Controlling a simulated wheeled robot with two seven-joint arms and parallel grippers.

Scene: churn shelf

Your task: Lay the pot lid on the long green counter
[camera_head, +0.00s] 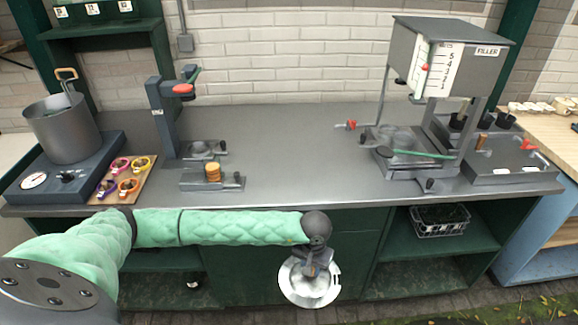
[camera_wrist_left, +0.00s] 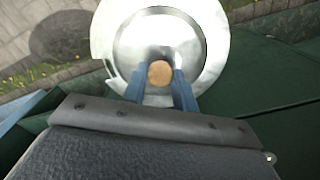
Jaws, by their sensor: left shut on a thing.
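The pot lid (camera_head: 297,289) is a round, shiny metal disc with a wooden knob. It hangs in front of the counter's cabinet, below the top's front edge. My left gripper (camera_head: 314,268) is shut on the lid's knob. In the left wrist view the lid (camera_wrist_left: 205,40) fills the upper middle, and the fingers of my left gripper (camera_wrist_left: 160,82) close on the round wooden knob. The long counter (camera_head: 290,180) has a grey top and a dark green cabinet front. My right gripper is not in view.
A press stand (camera_head: 165,115) and a filler machine (camera_head: 440,65) stand on the top. The middle of the top is clear. A wire basket (camera_head: 440,220) sits on the lower shelf.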

